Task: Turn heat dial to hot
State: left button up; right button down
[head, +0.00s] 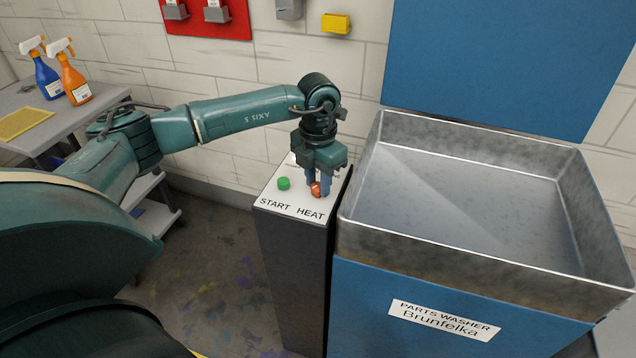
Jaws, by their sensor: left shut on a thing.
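The heat dial (315,189) is a small orange-red knob on the white top of a dark control pedestal (293,260), above the printed word HEAT. My left gripper (318,186) points down over the pedestal, with its blue fingers shut on the dial. The fingers hide part of the dial, and the gripper covers some of the panel's markings, so I cannot tell the dial's setting. A green START button (284,183) sits to the left of the dial. My right gripper is not in view.
A blue parts washer (400,310) with a metal basin (470,210) stands close to the right of the pedestal. At the left, a grey cart (75,118) holds a blue spray bottle (47,78) and an orange one (73,82). Open floor lies left of the pedestal.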

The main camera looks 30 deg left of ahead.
pick_arm(q)
jog(key=m+b, duration=0.1)
jog(key=m, duration=0.2)
jog(key=shift+m, duration=0.4)
jog(key=m+b, duration=0.2)
jog(key=m, duration=0.2)
jog(key=shift+m, duration=0.3)
jog(key=m+b, duration=0.1)
jog(key=m, duration=0.3)
jog(key=shift+m+b, duration=0.75)
jog(key=shift+m, duration=1.35)
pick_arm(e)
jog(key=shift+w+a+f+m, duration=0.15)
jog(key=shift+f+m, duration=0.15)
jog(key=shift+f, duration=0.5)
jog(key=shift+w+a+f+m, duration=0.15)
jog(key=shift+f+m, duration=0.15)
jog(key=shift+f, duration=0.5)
pick_arm(q)
jog(key=shift+m, duration=0.3)
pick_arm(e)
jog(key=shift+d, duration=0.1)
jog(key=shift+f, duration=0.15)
pick_arm(q)
jog(key=o, duration=1)
